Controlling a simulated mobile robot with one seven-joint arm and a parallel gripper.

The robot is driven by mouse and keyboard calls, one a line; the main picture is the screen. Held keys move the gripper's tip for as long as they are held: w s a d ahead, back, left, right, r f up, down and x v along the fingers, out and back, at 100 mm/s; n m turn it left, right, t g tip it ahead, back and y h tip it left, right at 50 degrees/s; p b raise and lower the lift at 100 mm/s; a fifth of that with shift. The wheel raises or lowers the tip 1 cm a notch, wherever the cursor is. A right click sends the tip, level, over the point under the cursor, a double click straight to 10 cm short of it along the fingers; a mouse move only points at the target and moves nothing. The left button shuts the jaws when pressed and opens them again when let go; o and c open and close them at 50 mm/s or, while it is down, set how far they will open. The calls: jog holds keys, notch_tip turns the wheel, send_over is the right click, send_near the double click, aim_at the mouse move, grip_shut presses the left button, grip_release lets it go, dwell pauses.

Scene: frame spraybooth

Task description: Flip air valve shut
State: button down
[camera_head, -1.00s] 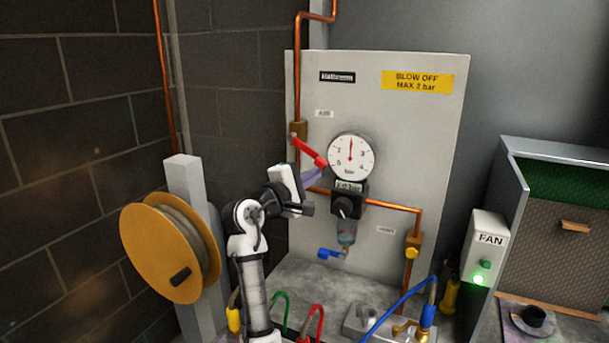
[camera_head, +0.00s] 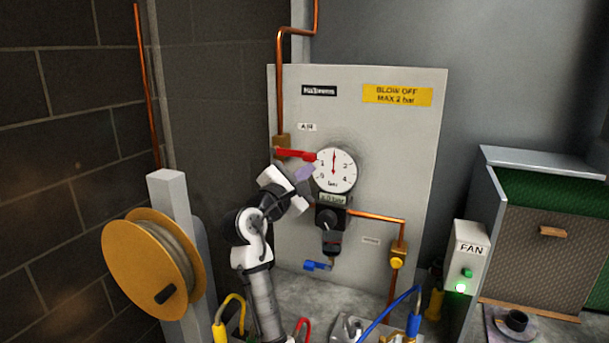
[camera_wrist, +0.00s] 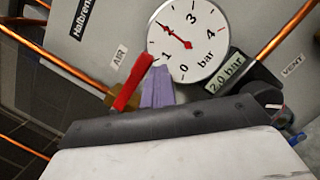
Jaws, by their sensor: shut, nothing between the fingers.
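The air valve's red lever (camera_head: 293,154) reaches right from a brass valve body (camera_head: 281,141) on the copper pipe, under the AIR label (camera_head: 307,127). It lies close to horizontal, its tip near the round gauge (camera_head: 334,170). My gripper (camera_head: 305,173) is just below the lever's outer end, its purple fingers shut and empty. In the wrist view the purple fingers (camera_wrist: 157,88) are right beside the red lever (camera_wrist: 133,82), seemingly touching it; I cannot be sure of contact. The gauge (camera_wrist: 193,40) fills the upper middle there, and the display (camera_wrist: 226,73) reads 2.0 bar.
A blue lever (camera_head: 317,266) hangs below the regulator (camera_head: 327,217). A yellow knob (camera_head: 397,262) sits on the right pipe branch. A hose reel (camera_head: 150,262) stands left of my arm, and the FAN box (camera_head: 467,257) is at right. The panel's upper middle is clear.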

jog(key=shift+d+r, duration=0.1)
jog(key=shift+r, duration=0.1)
jog(key=v, duration=1.4)
jog(key=shift+f, duration=0.15)
